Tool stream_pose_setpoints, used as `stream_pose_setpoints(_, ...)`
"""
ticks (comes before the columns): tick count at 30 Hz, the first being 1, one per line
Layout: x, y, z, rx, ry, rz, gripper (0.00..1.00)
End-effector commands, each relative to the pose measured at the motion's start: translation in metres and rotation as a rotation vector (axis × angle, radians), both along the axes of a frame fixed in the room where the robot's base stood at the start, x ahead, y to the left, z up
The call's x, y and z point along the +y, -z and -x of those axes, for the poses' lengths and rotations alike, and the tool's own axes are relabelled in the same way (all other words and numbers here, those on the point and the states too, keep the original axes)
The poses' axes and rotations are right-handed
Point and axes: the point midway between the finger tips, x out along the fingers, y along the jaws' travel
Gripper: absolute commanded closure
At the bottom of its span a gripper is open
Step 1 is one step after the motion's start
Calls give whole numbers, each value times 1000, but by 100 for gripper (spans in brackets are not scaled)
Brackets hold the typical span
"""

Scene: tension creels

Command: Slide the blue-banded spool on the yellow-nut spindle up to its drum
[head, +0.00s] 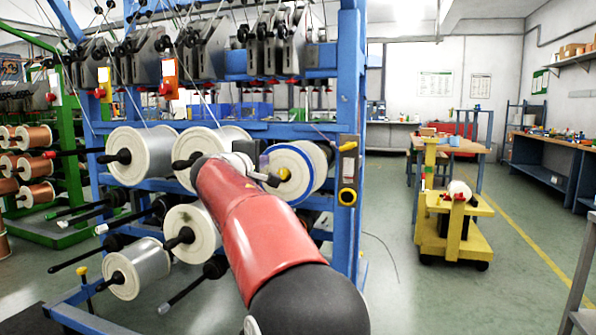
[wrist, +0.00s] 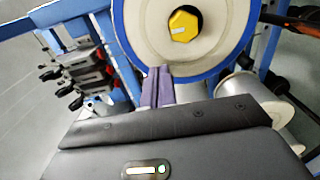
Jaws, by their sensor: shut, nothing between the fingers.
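The blue-banded spool (head: 305,168) is on the upper row of the blue creel, at the right end. It also fills the top of the wrist view (wrist: 153,38), with its white face and blue rim towards me. The yellow nut (head: 284,174) is at its centre and shows plainly in the wrist view (wrist: 184,24). My gripper (wrist: 157,82) is shut and empty, its purple fingers together at the lower edge of the spool's rim. I cannot tell whether they touch it. The drum behind the spool is hidden. In the head view my red arm hides most of the gripper.
Other white spools (head: 140,155) sit to the left and below on the blue creel frame (head: 350,120). Black spindles stick out towards me at lower left. A yellow cart (head: 455,225) stands to the right. The floor between cart and creel is mostly clear.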

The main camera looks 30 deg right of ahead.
Motion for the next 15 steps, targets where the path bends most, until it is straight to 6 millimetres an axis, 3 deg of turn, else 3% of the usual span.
stream_pose_setpoints(15, -13, 0, -10, 0, 1, 0, 100)
